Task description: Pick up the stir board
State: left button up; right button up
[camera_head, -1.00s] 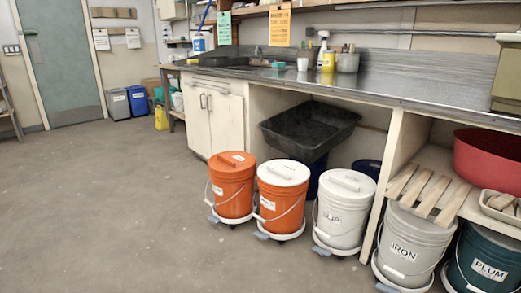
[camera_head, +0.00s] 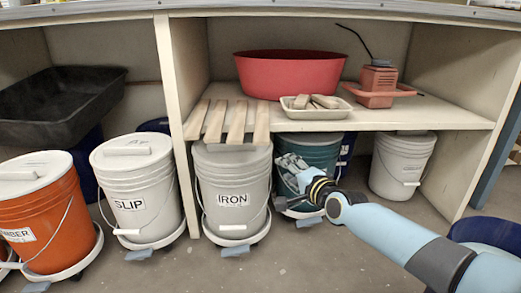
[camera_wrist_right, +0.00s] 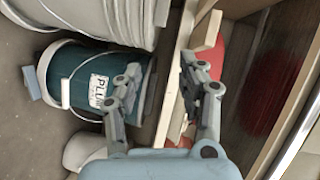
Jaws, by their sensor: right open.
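Several flat wooden boards (camera_head: 236,122), which look like the stir boards, lie side by side on the shelf, their near ends reaching over its front edge above the IRON bucket (camera_head: 232,185). My right gripper (camera_head: 288,170) is open and empty, below the shelf edge and to the right of the boards, in front of the teal bucket (camera_head: 320,150). In the right wrist view its fingers (camera_wrist_right: 160,80) are spread, with the shelf edge behind them. A pale wooden end (camera_wrist_right: 207,30), likely a board, shows beyond the fingertips, apart from them. My left gripper is not in view.
The shelf (camera_head: 440,118) also holds a red basin (camera_head: 290,75), a tray (camera_head: 315,113) of blocks and a red device (camera_head: 378,82). The SLIP bucket (camera_head: 135,185) and an orange bucket (camera_head: 40,215) stand left. The floor in front is clear.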

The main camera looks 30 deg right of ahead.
jog(key=m+t+b, duration=0.2)
send_near(262, 131)
jog(key=w+b, duration=0.1)
jog(key=w, duration=0.1)
jog(key=w+b, duration=0.1)
jog(key=w, duration=0.2)
jog(key=w+b, duration=0.1)
jog(key=w, duration=0.1)
jog(key=shift+w+f, duration=0.3)
jog(key=shift+f, duration=0.1)
jog(key=shift+w+d+r+b, duration=0.1)
jog(key=shift+w+b, duration=0.35)
jog(key=shift+w, duration=0.6)
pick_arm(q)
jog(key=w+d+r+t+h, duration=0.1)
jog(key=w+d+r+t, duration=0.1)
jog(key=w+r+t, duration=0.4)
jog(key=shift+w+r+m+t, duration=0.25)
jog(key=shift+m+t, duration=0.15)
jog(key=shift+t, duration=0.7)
pick_arm(e)
grip_shut()
